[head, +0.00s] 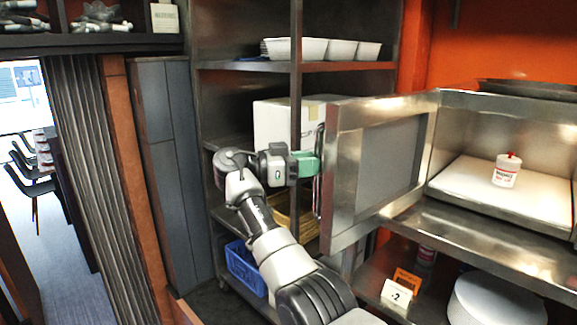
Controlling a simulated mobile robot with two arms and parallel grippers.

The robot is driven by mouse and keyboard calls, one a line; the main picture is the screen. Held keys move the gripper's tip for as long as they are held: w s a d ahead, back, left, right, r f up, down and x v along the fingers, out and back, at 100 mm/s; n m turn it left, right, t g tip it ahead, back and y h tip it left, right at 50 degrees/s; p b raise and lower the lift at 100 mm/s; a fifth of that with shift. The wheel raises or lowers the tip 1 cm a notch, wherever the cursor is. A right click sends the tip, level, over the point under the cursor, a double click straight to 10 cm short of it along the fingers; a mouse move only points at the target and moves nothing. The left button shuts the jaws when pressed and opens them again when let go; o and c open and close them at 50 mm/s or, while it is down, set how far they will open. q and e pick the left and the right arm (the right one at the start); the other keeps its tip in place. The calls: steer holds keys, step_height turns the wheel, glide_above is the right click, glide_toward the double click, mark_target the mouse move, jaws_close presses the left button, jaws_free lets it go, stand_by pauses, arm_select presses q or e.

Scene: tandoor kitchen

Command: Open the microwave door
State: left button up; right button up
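The steel microwave (520,103) is at the right, with its door (345,205) swung wide open toward the left. A white and red bottle (507,170) stands on the light floor (468,186) inside it. The dark upright handle (318,200) is on the door's outer face, near its free edge. My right gripper (309,163), with green fingers, is at the handle and appears shut on it; the fingers hide the handle's middle. My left gripper is not in view.
A metal shelf rack behind my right arm holds white bowls (295,48), a white box (272,122) and a blue crate (243,265). Below the microwave, a steel shelf (470,235) stands above a stack of white plates (495,300) and a small numbered card (396,294).

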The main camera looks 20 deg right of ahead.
steer(key=w+a, duration=0.1)
steer(key=a, duration=0.5)
steer(key=shift+a, duration=0.3)
